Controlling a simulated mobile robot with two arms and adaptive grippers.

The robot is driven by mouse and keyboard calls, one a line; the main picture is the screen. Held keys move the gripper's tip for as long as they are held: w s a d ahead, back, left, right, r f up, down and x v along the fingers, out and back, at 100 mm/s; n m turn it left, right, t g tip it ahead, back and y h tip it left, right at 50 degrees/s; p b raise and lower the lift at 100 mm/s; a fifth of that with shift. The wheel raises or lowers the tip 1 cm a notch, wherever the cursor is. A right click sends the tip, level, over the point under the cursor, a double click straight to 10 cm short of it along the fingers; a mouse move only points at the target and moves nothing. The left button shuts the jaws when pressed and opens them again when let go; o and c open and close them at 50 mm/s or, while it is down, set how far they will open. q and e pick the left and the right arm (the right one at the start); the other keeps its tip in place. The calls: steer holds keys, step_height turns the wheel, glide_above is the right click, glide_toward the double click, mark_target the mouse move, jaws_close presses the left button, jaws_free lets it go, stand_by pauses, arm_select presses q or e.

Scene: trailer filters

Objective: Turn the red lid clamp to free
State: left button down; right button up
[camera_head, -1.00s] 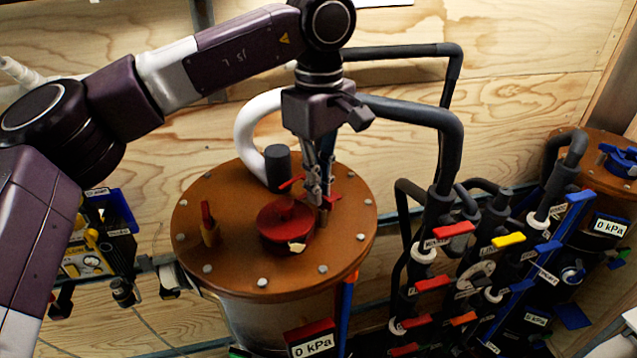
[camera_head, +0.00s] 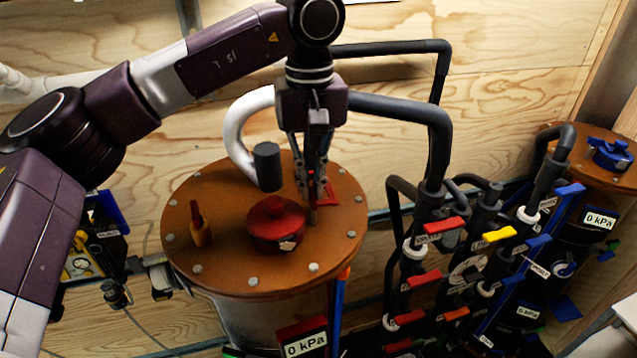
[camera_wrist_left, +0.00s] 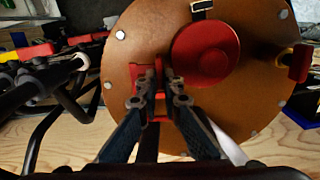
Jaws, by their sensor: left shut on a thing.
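The red lid clamp (camera_head: 327,193) sits on the brown round lid (camera_head: 222,187), right of the round red cap (camera_head: 275,222). My left gripper (camera_head: 313,196) points down at the clamp and is shut on it, hiding part of it. In the left wrist view the clamp (camera_wrist_left: 160,72) shows red between and beyond the two fingers (camera_wrist_left: 160,101), close beside the red cap (camera_wrist_left: 206,55). How far the clamp is turned is hard to tell. My right gripper is not in view.
A dark upright stub (camera_head: 267,166) and a white curved pipe (camera_head: 237,122) stand close behind the cap. A small red-handled valve (camera_head: 199,222) is at the lid's left. Dark pipes and coloured valve handles (camera_head: 445,226) crowd the right. A gauge reads 0 kPa (camera_head: 305,345).

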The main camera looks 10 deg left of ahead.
mark_target(312, 190)
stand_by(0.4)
arm_select(q)
steer(key=c, duration=2.1)
jaws_free()
step_height(312, 190, up, 12)
